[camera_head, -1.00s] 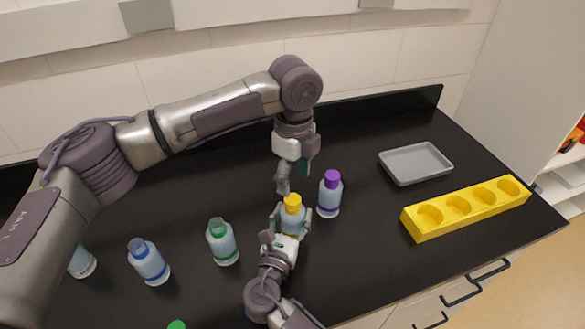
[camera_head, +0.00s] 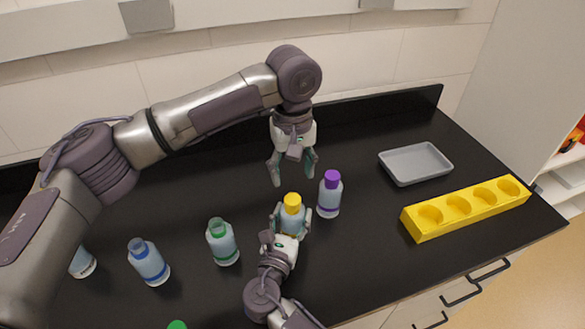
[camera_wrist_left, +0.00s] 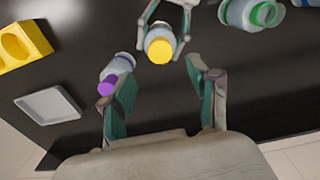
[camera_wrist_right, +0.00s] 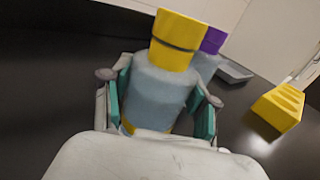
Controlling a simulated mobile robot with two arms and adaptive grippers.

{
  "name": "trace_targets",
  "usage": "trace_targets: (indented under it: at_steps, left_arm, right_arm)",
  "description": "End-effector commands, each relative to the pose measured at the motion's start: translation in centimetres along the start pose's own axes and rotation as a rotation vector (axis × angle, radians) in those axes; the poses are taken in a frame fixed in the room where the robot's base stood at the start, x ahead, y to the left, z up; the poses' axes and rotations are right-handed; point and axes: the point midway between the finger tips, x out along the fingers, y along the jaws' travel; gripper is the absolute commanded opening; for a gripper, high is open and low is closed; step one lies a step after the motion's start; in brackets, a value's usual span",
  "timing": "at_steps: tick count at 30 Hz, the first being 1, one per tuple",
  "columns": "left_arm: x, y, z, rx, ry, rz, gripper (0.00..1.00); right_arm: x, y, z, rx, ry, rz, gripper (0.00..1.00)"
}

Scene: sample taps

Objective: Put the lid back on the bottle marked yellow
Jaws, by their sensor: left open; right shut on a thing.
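The bottle marked yellow (camera_head: 292,223) stands upright, with a yellow lid (camera_head: 292,200) on its top. In the right wrist view, a thin dark seam crosses the yellow part between the lid (camera_wrist_right: 182,26) and the neck (camera_wrist_right: 170,56). My right gripper (camera_head: 291,216) is shut around the bottle's body (camera_wrist_right: 158,98). My left gripper (camera_head: 292,178) is open and empty, above and behind the bottle. In the left wrist view the lid (camera_wrist_left: 160,50) shows from above, beyond the open fingers (camera_wrist_left: 158,72) and apart from them.
A purple-capped bottle (camera_head: 330,197) stands close on the right. Green (camera_head: 222,243) and blue (camera_head: 149,264) bottles stand left. A grey tray (camera_head: 416,164) and a yellow rack (camera_head: 466,208) with empty round holes lie right. A bright green thing (camera_head: 177,325) shows at the bottom edge.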

Motion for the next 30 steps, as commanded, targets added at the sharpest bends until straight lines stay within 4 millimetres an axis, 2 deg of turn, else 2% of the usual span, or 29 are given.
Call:
trace_targets:
  at_steps: [3, 9, 22, 26, 30]
  left_arm:
    - [-0.1, 0.0, 0.0, -0.195, 0.0, 0.0, 0.61]
    - [-0.2, 0.0, 0.0, -0.36, 0.0, 0.0, 0.61]
    - [0.0, -0.1, 0.0, -0.378, 0.0, -0.001, 0.61]
    - [1.3, -0.1, 0.0, -0.378, 0.0, -0.002, 0.61]
    - [3.5, -0.1, 0.0, -0.377, -0.001, -0.003, 0.61]
  right_arm:
    - [0.0, 0.0, 0.0, 0.0, -0.001, 0.0, 0.0]
    - [0.0, 0.0, 0.0, 0.0, -0.001, 0.0, 0.0]
    - [0.0, 0.0, 0.0, 0.0, -0.001, 0.0, 0.0]
    - [0.0, 0.0, 0.0, 0.0, -0.001, 0.0, 0.0]
    - [0.0, 0.0, 0.0, 0.0, -0.001, 0.0, 0.0]
